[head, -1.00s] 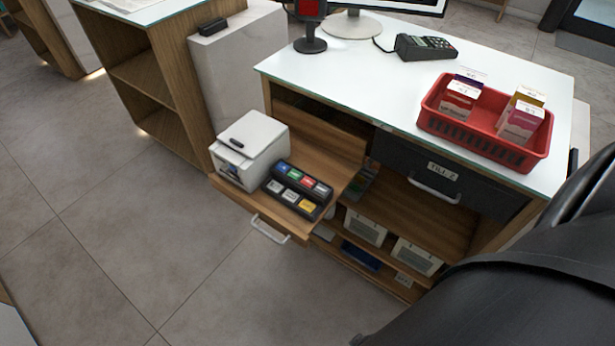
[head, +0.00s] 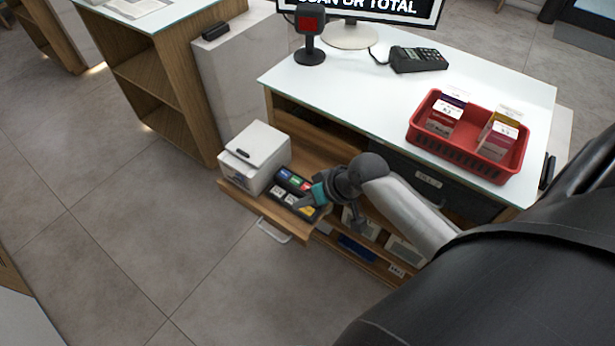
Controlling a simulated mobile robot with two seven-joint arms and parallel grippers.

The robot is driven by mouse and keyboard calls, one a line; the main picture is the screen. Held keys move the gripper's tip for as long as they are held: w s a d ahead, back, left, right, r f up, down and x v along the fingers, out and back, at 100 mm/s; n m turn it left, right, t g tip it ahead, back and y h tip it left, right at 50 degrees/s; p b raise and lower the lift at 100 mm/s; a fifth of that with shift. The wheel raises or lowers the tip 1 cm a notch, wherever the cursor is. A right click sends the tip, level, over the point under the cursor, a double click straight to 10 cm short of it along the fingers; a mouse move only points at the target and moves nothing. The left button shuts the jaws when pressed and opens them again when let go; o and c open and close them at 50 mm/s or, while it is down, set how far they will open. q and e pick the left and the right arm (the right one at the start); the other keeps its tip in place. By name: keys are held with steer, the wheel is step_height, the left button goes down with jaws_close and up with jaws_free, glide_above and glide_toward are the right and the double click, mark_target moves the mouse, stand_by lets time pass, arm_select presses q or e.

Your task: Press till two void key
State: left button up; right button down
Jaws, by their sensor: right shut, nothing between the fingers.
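The till two keypad (head: 281,189) is a black block with coloured and white keys on a pulled-out wooden shelf (head: 245,203). Its far row shows blue, green and red keys, and its near row shows white keys and a yellow one. The key labels are too small to read. My right gripper (head: 304,204) is shut and empty, tip pointing at the right end of the keypad, over the yellow key. It hides part of that end; I cannot tell whether it touches a key. My left gripper is not in view.
A white printer (head: 256,150) stands left of the keypad on the shelf. Above are the white counter (head: 350,95), a red basket (head: 450,150) of boxes, a card terminal (head: 418,59), a scanner (head: 310,40) and a monitor (head: 400,8). A drawer handle (head: 273,231) juts out in front.

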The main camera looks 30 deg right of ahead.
steer(key=w+d+r+m+t, duration=0.2)
steer(key=w+d+r+m, duration=0.1)
steer(key=w+d, duration=0.4)
steer(key=shift+w, duration=0.25)
step_height(320, 180, down, 8)
steer(key=b, duration=0.8)
steer(key=shift+f, duration=0.1)
steer(key=shift+f+b, duration=0.3)
steer(key=shift+b, duration=0.05)
stand_by(1.3)
steer(key=shift+f, duration=0.4)
